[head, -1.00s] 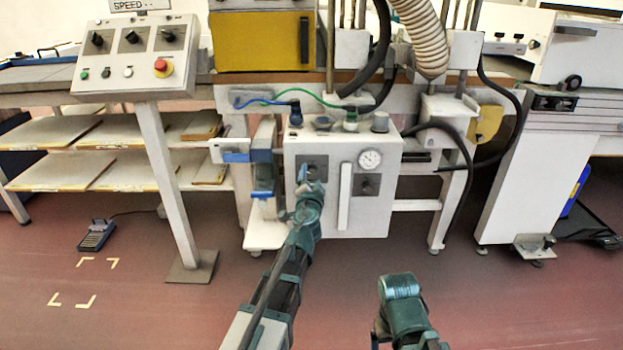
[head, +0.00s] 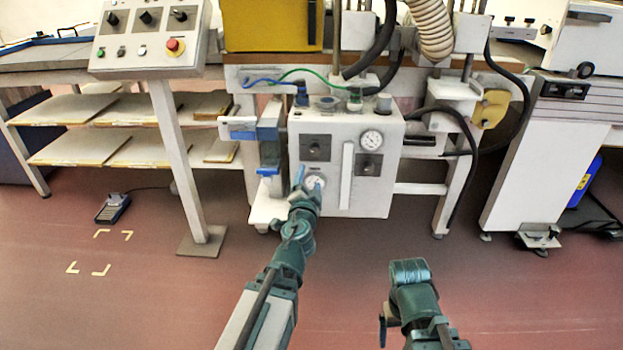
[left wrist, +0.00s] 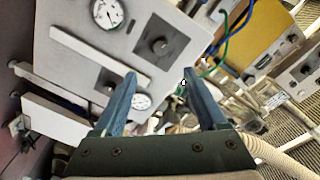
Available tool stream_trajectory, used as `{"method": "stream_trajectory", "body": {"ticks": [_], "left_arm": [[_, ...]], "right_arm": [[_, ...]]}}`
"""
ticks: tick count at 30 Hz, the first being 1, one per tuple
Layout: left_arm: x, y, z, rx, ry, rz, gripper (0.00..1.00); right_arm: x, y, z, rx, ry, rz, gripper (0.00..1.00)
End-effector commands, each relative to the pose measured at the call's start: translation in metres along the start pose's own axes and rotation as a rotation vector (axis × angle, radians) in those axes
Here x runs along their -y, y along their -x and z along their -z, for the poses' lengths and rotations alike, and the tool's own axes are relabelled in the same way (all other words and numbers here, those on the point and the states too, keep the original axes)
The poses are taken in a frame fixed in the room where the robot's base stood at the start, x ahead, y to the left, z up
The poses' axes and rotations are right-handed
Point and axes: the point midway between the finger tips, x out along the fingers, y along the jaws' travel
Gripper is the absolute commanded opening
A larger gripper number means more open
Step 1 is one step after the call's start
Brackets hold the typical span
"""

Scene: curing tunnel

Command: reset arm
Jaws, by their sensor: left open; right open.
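My left gripper (head: 309,180) is open and empty in front of the white control box (head: 334,207).
A blue clamp-like part (head: 268,150) stands left of the box. A speed panel (head: 152,42) on a post is further left, with a foot pedal (head: 113,208) on the floor. A black hose (head: 465,130) hangs to the right. Floor in front is open.

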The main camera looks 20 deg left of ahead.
Motion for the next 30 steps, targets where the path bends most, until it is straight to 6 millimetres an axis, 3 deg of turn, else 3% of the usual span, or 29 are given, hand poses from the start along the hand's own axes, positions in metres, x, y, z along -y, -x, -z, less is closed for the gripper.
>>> {"method": "stream_trajectory", "body": {"ticks": [11,14,16,20,24,30], "left_arm": [[-0.005,0.002,-0.005,0.059,0.042,0.005,0.74],[-0.021,0.01,-0.019,0.189,0.119,-0.008,0.74],[-0.044,0.023,-0.033,0.322,0.183,-0.048,0.74],[-0.105,0.065,-0.055,0.595,0.267,-0.203,0.74],[-0.17,0.127,-0.061,0.843,0.291,-0.435,0.74],[-0.224,0.205,-0.051,1.054,0.256,-0.724,0.74]], "right_arm": [[0.0,0.0,0.0,0.0,0.0,0.0,0.89],[0.0,0.0,0.0,0.0,0.0,0.0,0.89],[0.0,0.0,0.0,0.0,0.0,0.0,0.89],[0.0,0.0,0.0,0.0,0.0,0.0,0.89],[0.0,0.0,0.0,0.0,0.0,0.0,0.89],[0.0,0.0,0.0,0.0,0.0,0.0,0.89]]}}
